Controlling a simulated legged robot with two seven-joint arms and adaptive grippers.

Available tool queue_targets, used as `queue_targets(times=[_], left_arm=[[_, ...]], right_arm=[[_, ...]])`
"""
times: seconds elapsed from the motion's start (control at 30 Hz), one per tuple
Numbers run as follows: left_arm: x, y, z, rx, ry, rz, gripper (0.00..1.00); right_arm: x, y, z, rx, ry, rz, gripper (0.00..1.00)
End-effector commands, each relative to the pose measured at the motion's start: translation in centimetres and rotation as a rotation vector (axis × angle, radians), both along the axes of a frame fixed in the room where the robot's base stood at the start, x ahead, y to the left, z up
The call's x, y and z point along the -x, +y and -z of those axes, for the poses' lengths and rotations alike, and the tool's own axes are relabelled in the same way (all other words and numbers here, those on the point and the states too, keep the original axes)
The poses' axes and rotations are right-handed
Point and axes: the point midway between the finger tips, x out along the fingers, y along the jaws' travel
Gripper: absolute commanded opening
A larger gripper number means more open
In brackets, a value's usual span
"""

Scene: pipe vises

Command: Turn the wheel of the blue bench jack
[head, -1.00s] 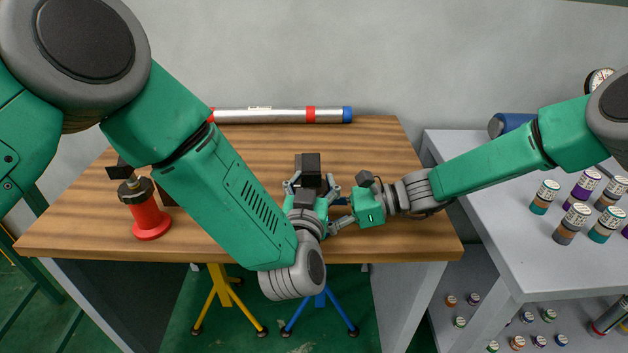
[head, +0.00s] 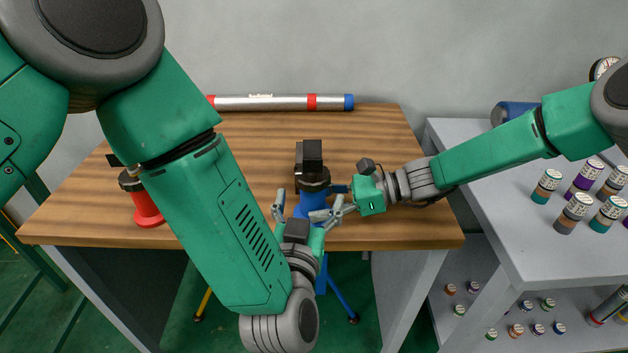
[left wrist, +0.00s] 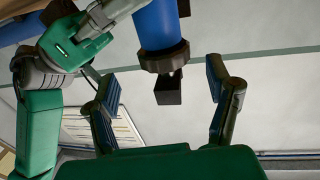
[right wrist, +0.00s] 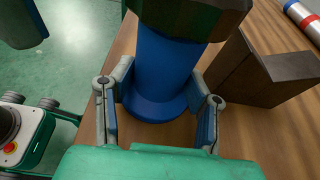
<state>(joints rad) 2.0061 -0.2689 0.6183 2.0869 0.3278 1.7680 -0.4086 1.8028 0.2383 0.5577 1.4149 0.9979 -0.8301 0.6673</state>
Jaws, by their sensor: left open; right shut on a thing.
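The blue bench jack (head: 310,205) stands near the front edge of the wooden table, with a dark wheel (head: 314,184) around its top and a dark block above that. My left gripper (head: 304,208) is open just in front of the jack. In the left wrist view the wheel (left wrist: 164,58) and the block (left wrist: 168,90) show between and beyond its spread fingers, apart from them. My right gripper (head: 346,200) is shut on the jack's blue column (right wrist: 163,75) below the wheel, coming from the right. The jack's lower front is partly hidden by my left gripper.
A red jack (head: 147,208) stands at the table's left, partly behind my left arm. A silver pipe (head: 270,102) with red and blue bands lies along the table's back. A grey shelf (head: 480,190) with several small cans is at the right.

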Motion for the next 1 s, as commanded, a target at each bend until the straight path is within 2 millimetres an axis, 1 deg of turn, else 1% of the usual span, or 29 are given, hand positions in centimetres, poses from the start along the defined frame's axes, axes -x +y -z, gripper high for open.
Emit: queue_targets(times=[0.03, 0.1, 0.23, 0.53, 0.57, 0.63, 0.73, 0.83, 1.0], left_arm=[[0.9, 0.1, 0.0, -0.001, 0.002, 0.002, 0.73], [1.8, 0.2, 0.0, 0.001, 0.002, 0.002, 0.73], [2.8, 0.4, 0.0, 0.0, 0.001, 0.001, 0.73], [3.0, 0.4, 0.0, 0.0, 0.0, 0.0, 0.73], [3.0, 0.4, 0.0, 0.0, 0.0, 0.0, 0.71], [2.9, 0.4, -0.1, 0.005, -0.003, 0.004, 0.71], [2.2, 0.4, -0.4, 0.03, -0.028, 0.03, 0.71], [0.7, 0.5, -1.3, 0.085, -0.078, 0.097, 0.71], [-2.2, 0.7, -3.4, 0.198, -0.174, 0.315, 0.71]], right_arm=[[-0.1, 0.1, -0.3, -0.005, -0.002, 0.0, 0.27], [-0.1, 0.1, -0.3, -0.006, -0.002, 0.0, 0.27], [-0.1, 0.1, -0.4, -0.006, -0.002, -0.001, 0.27], [-0.1, 0.1, -0.4, -0.007, -0.003, -0.001, 0.27], [-0.1, 0.1, -0.4, -0.007, -0.003, -0.001, 0.27], [-0.1, 0.1, -0.5, -0.007, -0.003, -0.001, 0.27], [-0.1, 0.1, -0.5, -0.008, -0.003, -0.001, 0.27], [-0.1, 0.1, -0.5, -0.008, -0.003, -0.001, 0.27], [-0.1, 0.2, -0.5, -0.007, -0.003, -0.001, 0.27]])
